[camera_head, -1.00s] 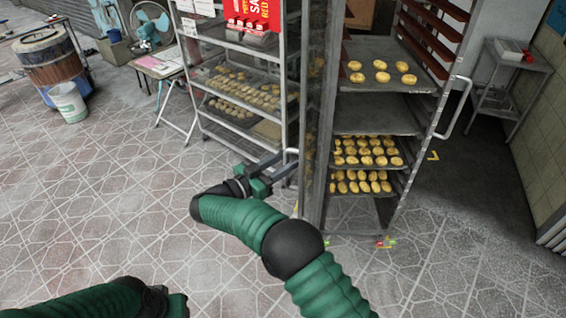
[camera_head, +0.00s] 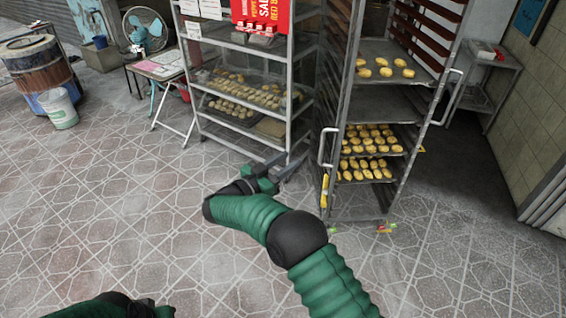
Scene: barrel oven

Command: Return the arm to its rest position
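My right arm, in green sleeves, reaches up from the bottom of the head view. Its gripper (camera_head: 289,163) is open and empty, with two dark fingers spread apart above the tiled floor. It is left of the tall metal rack (camera_head: 372,104) and appears apart from the rack's left handle (camera_head: 325,148). My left arm lies low at the bottom left. Only part of its gripper (camera_head: 150,308) shows at the picture's lower edge, and its fingers cannot be made out.
The rack holds trays of yellow buns (camera_head: 372,138) and has another handle (camera_head: 449,98) on its right. A barrel (camera_head: 38,68) and a white bucket (camera_head: 58,107) stand far left.

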